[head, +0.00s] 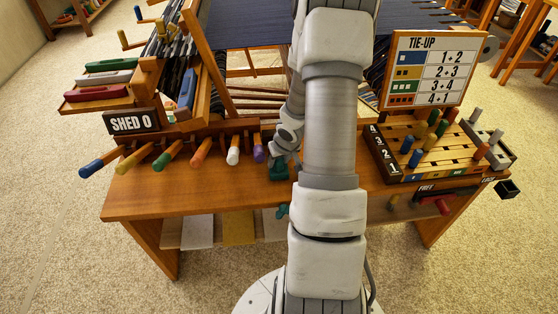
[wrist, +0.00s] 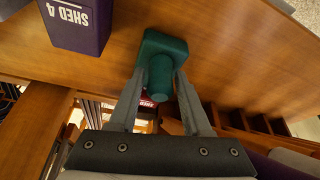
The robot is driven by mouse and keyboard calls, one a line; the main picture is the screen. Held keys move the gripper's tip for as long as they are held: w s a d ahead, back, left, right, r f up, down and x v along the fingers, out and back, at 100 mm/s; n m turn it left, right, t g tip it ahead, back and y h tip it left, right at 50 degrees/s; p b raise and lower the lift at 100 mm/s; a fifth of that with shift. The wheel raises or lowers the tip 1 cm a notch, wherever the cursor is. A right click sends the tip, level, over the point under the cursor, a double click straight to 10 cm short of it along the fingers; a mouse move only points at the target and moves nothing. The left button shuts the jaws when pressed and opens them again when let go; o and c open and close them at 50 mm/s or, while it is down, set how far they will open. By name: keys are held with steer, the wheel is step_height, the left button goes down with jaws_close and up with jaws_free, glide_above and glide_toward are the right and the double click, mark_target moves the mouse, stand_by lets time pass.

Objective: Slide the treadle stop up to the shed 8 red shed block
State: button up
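The treadle stop, a dark green block with a round knob (wrist: 161,75), lies on the wooden surface in the wrist view. My gripper (wrist: 162,78) has one finger on each side of the knob, and the knob fills the gap between them. In the head view the green stop (head: 279,170) shows just left of my arm, at the bench. A small red block (wrist: 147,101) with part of a white "SHED" label shows behind the knob, between my fingers; its number is not readable. The head view does not clearly show this block.
A purple block (wrist: 78,24) marked SHED 4 stands left of the stop in the wrist view. Coloured pegs (head: 232,155) stick out along the bench's left side. A pegged tie-up board (head: 452,160) stands at the right. The bench front (head: 190,200) is clear.

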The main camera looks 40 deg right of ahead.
steer(key=shift+o, duration=0.8)
steer(key=p+v, duration=1.1)
steer(key=v, duration=0.6)
steer(key=shift+r, duration=0.25)
